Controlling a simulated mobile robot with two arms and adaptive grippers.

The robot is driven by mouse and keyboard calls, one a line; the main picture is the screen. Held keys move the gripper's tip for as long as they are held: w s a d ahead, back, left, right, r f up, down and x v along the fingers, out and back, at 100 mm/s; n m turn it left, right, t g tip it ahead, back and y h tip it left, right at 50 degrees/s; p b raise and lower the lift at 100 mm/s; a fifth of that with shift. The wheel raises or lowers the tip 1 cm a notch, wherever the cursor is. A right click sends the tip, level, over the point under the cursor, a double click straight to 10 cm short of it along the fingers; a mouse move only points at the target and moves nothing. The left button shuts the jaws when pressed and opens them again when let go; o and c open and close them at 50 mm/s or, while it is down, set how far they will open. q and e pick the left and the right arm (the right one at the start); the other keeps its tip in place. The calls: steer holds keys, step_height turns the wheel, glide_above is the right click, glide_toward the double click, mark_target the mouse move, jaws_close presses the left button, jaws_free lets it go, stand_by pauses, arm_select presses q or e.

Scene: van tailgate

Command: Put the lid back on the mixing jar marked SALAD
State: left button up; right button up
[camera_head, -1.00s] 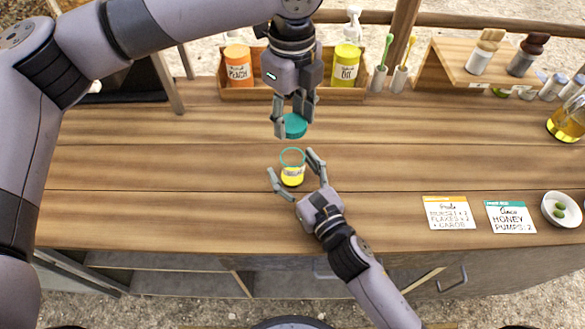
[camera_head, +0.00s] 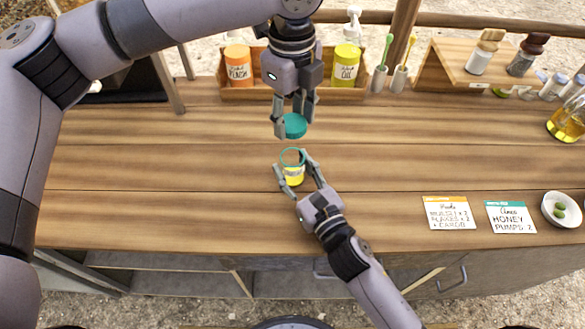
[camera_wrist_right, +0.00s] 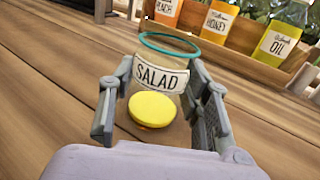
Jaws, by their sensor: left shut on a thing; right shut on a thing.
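The mixing jar (camera_head: 292,178) stands upright on the counter, clear with a teal rim, open at the top, with yellow contents low inside. Its label reads SALAD in the right wrist view (camera_wrist_right: 162,78). My right gripper (camera_head: 292,166) is shut on the jar, one finger on each side. The teal lid (camera_head: 293,127) is in my left gripper (camera_head: 295,118), which is shut on it. In the head view the lid appears just above and behind the jar, apart from its rim. The lid is not visible in the right wrist view.
A wooden box (camera_head: 298,99) with PEACH (camera_head: 238,68) and OIL (camera_head: 345,66) bottles stands behind my left gripper. Two note cards (camera_head: 449,213) (camera_head: 511,217) and a white bowl (camera_head: 550,212) lie at the right. The counter left of the jar is clear.

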arm_select(q)
glide_above(293, 145)
steer(key=s, duration=0.2)
steer(key=shift+a+f, duration=0.1)
steer(key=shift+f, duration=2.35)
steer(key=shift+f, duration=0.1)
steer(key=shift+f, duration=0.8)
steer(key=shift+f, duration=0.6)
steer(key=m, duration=2.2)
steer(key=shift+m, duration=0.4)
